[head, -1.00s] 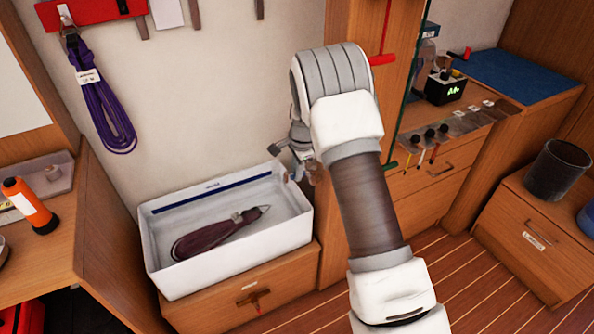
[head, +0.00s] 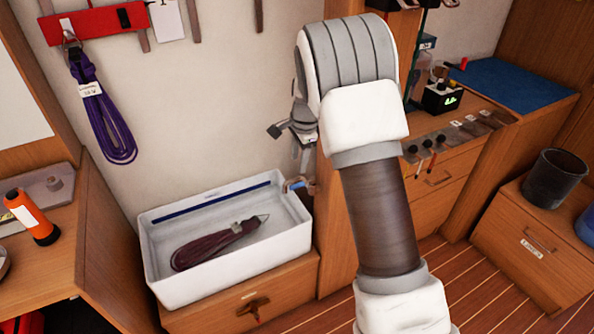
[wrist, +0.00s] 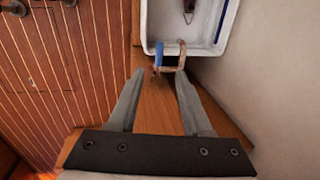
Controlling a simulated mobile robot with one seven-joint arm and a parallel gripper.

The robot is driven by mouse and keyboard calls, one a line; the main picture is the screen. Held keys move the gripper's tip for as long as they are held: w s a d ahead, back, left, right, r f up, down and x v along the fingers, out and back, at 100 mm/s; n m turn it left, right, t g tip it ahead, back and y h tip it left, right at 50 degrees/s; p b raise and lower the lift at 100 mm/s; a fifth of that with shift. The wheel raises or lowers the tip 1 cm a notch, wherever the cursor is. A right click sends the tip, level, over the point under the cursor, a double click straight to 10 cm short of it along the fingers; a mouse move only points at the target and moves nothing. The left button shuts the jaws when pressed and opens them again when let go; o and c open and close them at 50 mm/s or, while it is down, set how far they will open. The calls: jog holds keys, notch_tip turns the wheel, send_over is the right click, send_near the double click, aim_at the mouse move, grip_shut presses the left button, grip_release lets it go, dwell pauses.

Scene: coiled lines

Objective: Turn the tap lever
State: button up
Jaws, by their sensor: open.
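The tap is a copper-coloured pipe (wrist: 174,69) with a blue lever (wrist: 159,53), at the near end of the white basin (wrist: 149,30). In the head view the blue lever (head: 296,184) shows at the basin's right end, partly beside my arm. My gripper (wrist: 161,74) is open and empty. Its two fingers point toward the tap, with the lever just past the fingertips and between their lines. I see no clear contact. In the head view my gripper (head: 304,160) hangs above the tap, partly hidden by my arm.
A dark purple coiled line (head: 215,245) lies in the basin. A purple coil (head: 102,110) hangs on the wall at left. A wooden post stands right of the tap, behind my arm. An orange torch (head: 32,212) stands on the left bench.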

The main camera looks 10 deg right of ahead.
notch_tip(320, 180, up, 7)
jog(key=s, duration=0.1)
jog(key=shift+s+d+p, duration=0.15)
jog(key=shift+d+p, duration=0.1)
jog(key=shift+p, duration=0.05)
jog(key=shift+f, duration=0.1)
